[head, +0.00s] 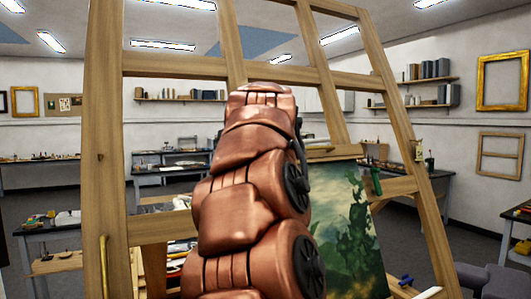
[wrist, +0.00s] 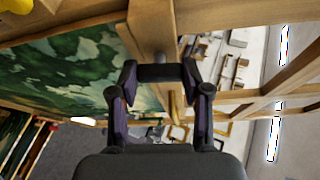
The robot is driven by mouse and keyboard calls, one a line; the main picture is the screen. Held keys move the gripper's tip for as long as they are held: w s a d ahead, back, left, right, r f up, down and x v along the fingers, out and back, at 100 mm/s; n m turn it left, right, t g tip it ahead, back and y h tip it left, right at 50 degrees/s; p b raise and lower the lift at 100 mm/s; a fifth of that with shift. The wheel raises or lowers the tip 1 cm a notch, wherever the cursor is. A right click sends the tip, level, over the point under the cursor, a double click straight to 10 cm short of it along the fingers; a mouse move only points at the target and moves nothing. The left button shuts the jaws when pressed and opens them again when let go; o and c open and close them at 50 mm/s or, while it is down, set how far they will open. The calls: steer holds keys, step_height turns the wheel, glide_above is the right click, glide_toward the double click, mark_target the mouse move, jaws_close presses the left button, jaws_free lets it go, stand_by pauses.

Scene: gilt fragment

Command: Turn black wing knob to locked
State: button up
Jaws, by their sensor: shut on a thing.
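The black wing knob (wrist: 160,73) shows in the wrist view as a dark bar across a wooden easel post. My gripper (wrist: 160,78) has one finger at each end of the knob, and its fingertips are closed on it. The knob's wings lie straight across the picture from fingertip to fingertip. In the head view my copper arm reaches up toward the easel (head: 105,160) and hides the gripper and the knob. I see no lock marking.
A green landscape painting (head: 350,235) leans on the easel right of my arm; it also shows in the wrist view (wrist: 75,70). Wooden easel bars surround the gripper. A green-handled item (head: 376,180) is near the painting's top right. Workbenches (head: 180,165) stand behind.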

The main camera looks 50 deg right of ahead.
steer(key=m+g+y, duration=0.1)
steer(key=m, duration=0.2)
steer(key=shift+w+m+y, duration=0.1)
steer(key=shift+m+y, duration=0.6)
steer(key=shift+m, duration=0.6)
steer(key=shift+d+m+g+y, duration=0.1)
steer(key=shift+m+g+y, duration=0.3)
steer(key=shift+m, duration=0.5)
steer(key=o, duration=1.2)
steer(key=shift+c, duration=0.2)
steer(key=shift+r, duration=0.1)
steer(key=shift+r, duration=0.1)
steer(key=shift+n, duration=0.3)
steer(key=shift+s+n+h, duration=0.2)
steer(key=shift+n+h, duration=0.1)
